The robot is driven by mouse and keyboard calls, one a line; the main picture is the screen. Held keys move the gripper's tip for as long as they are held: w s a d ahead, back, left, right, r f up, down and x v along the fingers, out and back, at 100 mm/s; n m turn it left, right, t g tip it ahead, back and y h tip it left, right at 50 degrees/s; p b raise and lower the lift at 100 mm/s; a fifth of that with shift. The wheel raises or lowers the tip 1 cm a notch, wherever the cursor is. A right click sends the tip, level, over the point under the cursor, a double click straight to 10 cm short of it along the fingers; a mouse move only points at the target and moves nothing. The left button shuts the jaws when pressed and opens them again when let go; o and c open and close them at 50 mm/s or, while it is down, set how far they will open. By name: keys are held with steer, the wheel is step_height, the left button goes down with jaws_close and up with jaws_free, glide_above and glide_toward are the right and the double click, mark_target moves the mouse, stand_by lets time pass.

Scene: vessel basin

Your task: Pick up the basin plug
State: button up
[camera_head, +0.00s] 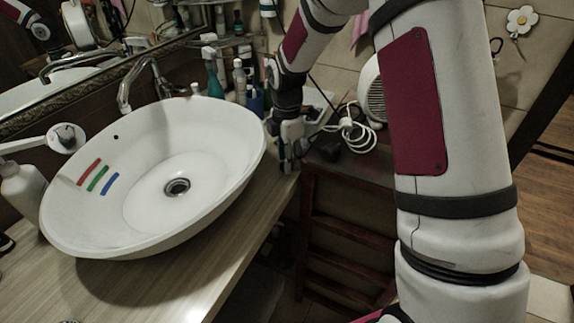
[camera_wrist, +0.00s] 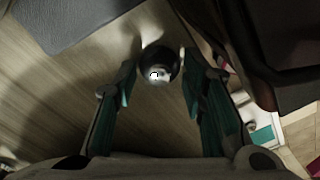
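The basin plug (camera_wrist: 160,66) looks like a small round piece with a dark rim and a shiny metal middle. In the wrist view it lies on the wood-grain counter, at the fingertips of my gripper (camera_wrist: 158,82). The two fingers are apart, one on each side of the plug; I see no clear contact. In the head view my gripper (camera_head: 287,162) points down at the counter's right edge, beside the white basin (camera_head: 215,125). I cannot make out the plug in the head view. The basin's drain (camera_head: 177,187) shows as a metal ring with a dark centre.
Bottles (camera_head: 214,80) and a blue cup (camera_head: 255,101) stand behind the basin, close to my arm. A white coiled cable (camera_head: 352,130) lies to the right of my gripper. The wooden counter (camera_head: 150,290) is clear in front of the basin.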

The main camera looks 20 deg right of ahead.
jaws_close()
